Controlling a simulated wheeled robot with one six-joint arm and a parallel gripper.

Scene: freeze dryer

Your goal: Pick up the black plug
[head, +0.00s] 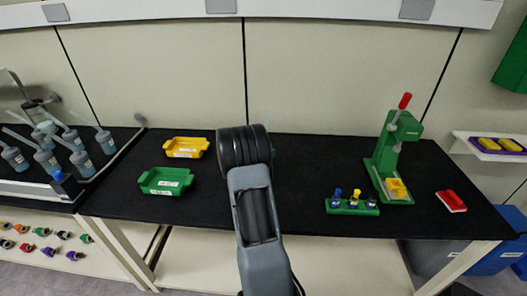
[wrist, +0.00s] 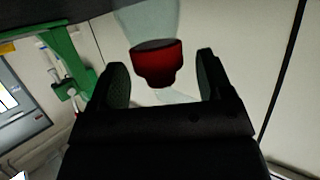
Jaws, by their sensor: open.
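My gripper (wrist: 161,62) shows in the wrist view with its two dark fingers wide apart. A dark red, cap-like piece (wrist: 156,66) under a pale translucent body appears in the gap, with clear space to both fingers; I cannot tell its depth. In the head view my own arm hides the gripper. A green rack (head: 345,209) on the right of the bench holds small vials with blue, yellow and dark tops. The dark-topped vial (head: 371,201) stands at its right end; whether that top is the black plug I cannot tell.
A green press (head: 384,160) with a red lever stands behind the rack, and a red block (head: 451,201) lies to its right. A yellow tray (head: 185,147) and green tray (head: 165,181) sit left. Flasks (head: 80,160) crowd the far left. Black bench top is mostly clear.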

